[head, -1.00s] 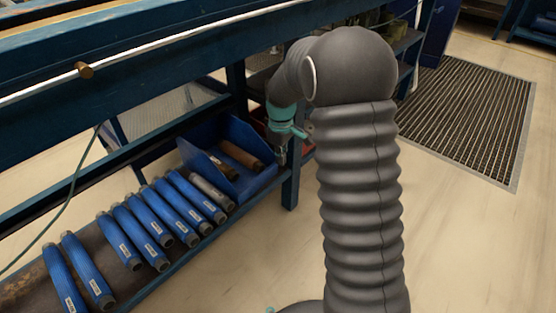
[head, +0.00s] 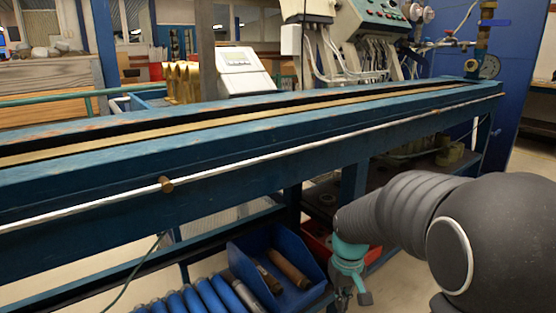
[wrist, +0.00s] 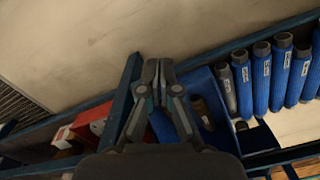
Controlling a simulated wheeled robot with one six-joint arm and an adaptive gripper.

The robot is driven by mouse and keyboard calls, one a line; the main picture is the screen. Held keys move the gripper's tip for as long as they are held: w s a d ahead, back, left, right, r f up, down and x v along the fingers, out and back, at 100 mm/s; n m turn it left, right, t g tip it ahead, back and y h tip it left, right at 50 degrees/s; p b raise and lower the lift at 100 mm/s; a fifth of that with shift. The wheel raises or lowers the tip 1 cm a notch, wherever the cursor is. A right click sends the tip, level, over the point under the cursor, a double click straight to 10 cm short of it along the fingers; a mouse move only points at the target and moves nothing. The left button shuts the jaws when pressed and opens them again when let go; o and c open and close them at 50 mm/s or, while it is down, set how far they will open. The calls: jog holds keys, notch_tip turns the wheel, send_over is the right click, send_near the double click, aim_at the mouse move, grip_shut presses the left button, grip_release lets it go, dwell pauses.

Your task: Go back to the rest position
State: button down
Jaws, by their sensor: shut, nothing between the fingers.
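My gripper (wrist: 157,72) shows in the wrist view with its two fingers together and nothing between them. In the head view my gripper (head: 352,296) hangs low at the right of the blue bin, in front of the bench's lower shelf, and its tips are near the bottom edge. My arm reaches in from the right of the head view. The blue bin (head: 318,284) holds brown cylinders (head: 290,268). In the wrist view the bin (wrist: 207,82) lies just right of my fingers.
A blue bench (head: 240,130) with a white rail runs across the head view. Several blue cylinders (head: 210,294) lie in a row left of the bin. A red bin (wrist: 92,125) is left of my fingers in the wrist view. Open floor (wrist: 90,45) lies beyond the shelf.

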jog(key=s+r+m+t+p, duration=0.2)
jog(key=s+r+t+p, duration=0.3)
jog(key=s+r, duration=1.3)
jog(key=shift+s+d+r+t, duration=0.25)
jog(key=shift+s+d+t, duration=0.05)
jog(key=shift+s, duration=0.3)
